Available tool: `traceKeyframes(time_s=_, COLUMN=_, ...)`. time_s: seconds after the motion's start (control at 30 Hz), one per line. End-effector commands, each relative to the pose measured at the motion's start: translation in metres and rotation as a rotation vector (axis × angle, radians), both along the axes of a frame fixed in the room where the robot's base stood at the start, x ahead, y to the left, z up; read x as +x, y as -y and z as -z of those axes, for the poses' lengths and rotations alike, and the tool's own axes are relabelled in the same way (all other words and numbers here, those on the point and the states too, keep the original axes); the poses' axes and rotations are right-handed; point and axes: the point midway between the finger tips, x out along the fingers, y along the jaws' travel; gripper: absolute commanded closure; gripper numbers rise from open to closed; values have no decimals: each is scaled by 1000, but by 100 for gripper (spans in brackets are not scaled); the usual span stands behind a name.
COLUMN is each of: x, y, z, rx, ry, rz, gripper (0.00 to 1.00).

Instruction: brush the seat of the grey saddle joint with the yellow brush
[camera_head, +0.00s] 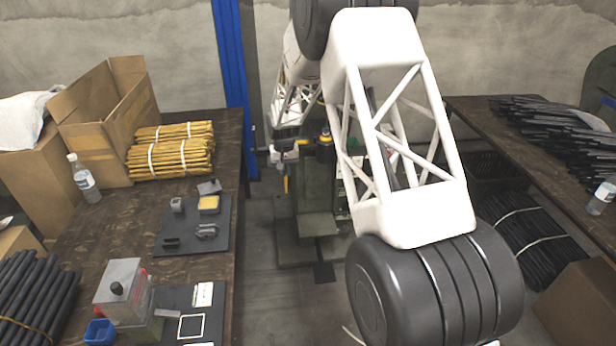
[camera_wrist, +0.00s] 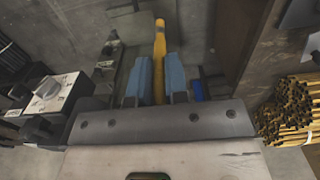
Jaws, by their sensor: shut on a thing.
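My gripper (camera_wrist: 158,75) is shut on the yellow brush (camera_wrist: 159,45), its blue fingers on either side of the handle. In the head view my gripper (camera_head: 285,160) is small and partly hidden, with the brush (camera_head: 286,184) below it, over the floor gap right of the left table. The brush's bristles cannot be made out. Small grey parts lie on a dark mat (camera_head: 168,226) on that table: a block-like one (camera_head: 177,204) and a forked one (camera_head: 206,231). I cannot tell surely which is the saddle joint; no seat shows clearly.
A yellow pad (camera_head: 209,203) lies on the mat. Yellow stick bundles (camera_head: 170,158), an open cardboard box (camera_head: 105,110) and a bottle (camera_head: 84,180) stand behind. A grey box with a black knob (camera_head: 120,290) is in front. A green press (camera_head: 318,195) stands beyond the table.

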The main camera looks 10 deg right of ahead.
Motion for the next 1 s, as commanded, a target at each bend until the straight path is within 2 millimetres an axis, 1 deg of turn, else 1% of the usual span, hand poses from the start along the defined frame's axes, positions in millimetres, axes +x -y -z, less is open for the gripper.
traceKeyframes(time_s=0.03, x=-3, y=-17, z=-4, rx=0, ry=1, rz=-33, gripper=100)
traceKeyframes(time_s=0.1, x=-8, y=-37, z=-7, rx=0, ry=1, rz=-81, gripper=100)
traceKeyframes(time_s=0.37, x=-32, y=-112, z=-19, rx=0, ry=0, rz=-263, gripper=100)
traceKeyframes(time_s=0.6, x=-59, y=-178, z=-30, rx=0, ry=1, rz=-431, gripper=100)
traceKeyframes(time_s=0.8, x=-85, y=-231, z=-38, rx=0, ry=1, rz=-571, gripper=100)
traceKeyframes(time_s=0.9, x=-99, y=-255, z=-42, rx=0, ry=2, rz=-635, gripper=100)
traceKeyframes(time_s=1.0, x=-111, y=-274, z=-44, rx=0, ry=0, rz=-691, gripper=100)
